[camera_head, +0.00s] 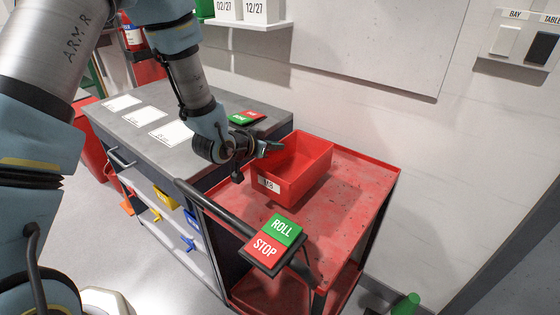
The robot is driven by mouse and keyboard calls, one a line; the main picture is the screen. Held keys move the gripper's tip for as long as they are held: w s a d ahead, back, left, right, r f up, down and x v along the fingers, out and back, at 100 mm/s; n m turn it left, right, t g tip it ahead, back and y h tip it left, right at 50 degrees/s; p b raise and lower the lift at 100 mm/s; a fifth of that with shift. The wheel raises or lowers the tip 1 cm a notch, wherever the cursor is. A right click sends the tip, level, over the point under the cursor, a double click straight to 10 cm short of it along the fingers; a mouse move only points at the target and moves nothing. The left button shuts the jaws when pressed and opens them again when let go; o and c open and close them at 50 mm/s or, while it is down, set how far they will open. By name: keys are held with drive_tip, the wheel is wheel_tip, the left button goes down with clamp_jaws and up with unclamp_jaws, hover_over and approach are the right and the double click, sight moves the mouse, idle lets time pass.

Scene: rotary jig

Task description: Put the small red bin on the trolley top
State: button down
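The small red bin (301,172) is an open-topped box with a white label on its front. It appears to sit upright on the red trolley top (345,215), toward its left end by the grey bench. The bin's underside and left wall are partly hidden.
The trolley's dark handle carries a green ROLL and red STOP panel (273,240). A grey bench (190,140) with white sheets and red and green buttons (247,117) stands to the left. The trolley's right side is clear. A green object (406,304) lies at lower right.

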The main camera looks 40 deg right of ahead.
sight(275, 167)
drive_tip(key=shift+f+p, duration=0.55)
drive_tip(key=shift+f, duration=1.8)
drive_tip(key=shift+f, duration=0.15)
drive_tip(key=c, duration=1)
unclamp_jaws()
drive_tip(key=shift+c, duration=0.2)
drive_tip(key=shift+r, duration=0.25)
drive_tip(key=b+v, duration=0.2)
drive_tip(key=v, duration=0.5)
drive_tip(key=shift+a, duration=0.25)
